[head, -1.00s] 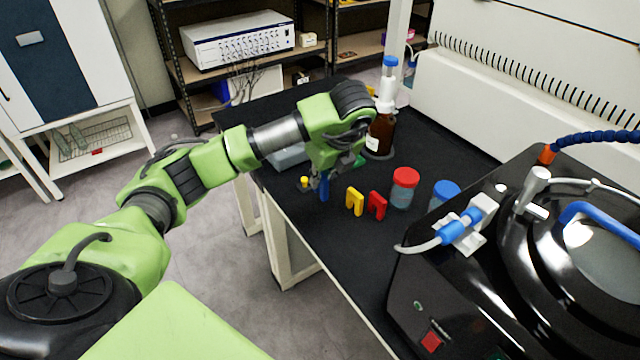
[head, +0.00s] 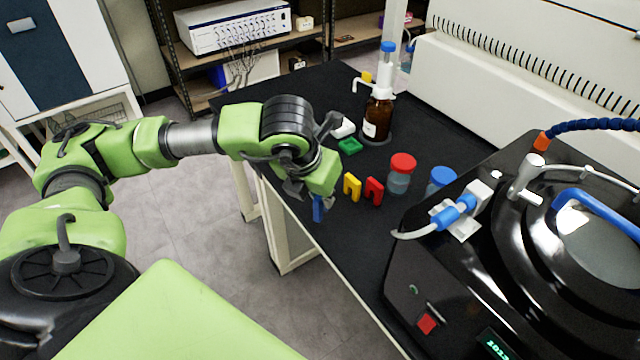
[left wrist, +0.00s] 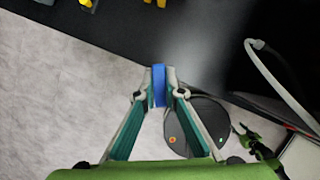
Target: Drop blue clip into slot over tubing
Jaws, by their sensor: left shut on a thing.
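My left gripper (head: 311,193) is shut on the blue clip (head: 318,208), above the bench's front edge. In the left wrist view the blue clip (left wrist: 159,85) stands between the two fingertips (left wrist: 159,74), with floor and the dark bench behind it. The white holder (head: 464,217) sits on the left side of the black freeze dryer (head: 400,280), with a blue connector (head: 455,212) and white tubing (head: 412,235). The slot itself is too small to make out. The clip is apart from the holder, to its left. My right gripper is not in view.
A yellow clip (head: 352,187) and a red clip (head: 374,192) stand on the black bench (head: 340,240). A red-capped jar (head: 400,175), a blue-capped jar (head: 441,183) and a brown bottle (head: 378,115) stand behind them. The bench's front strip is clear.

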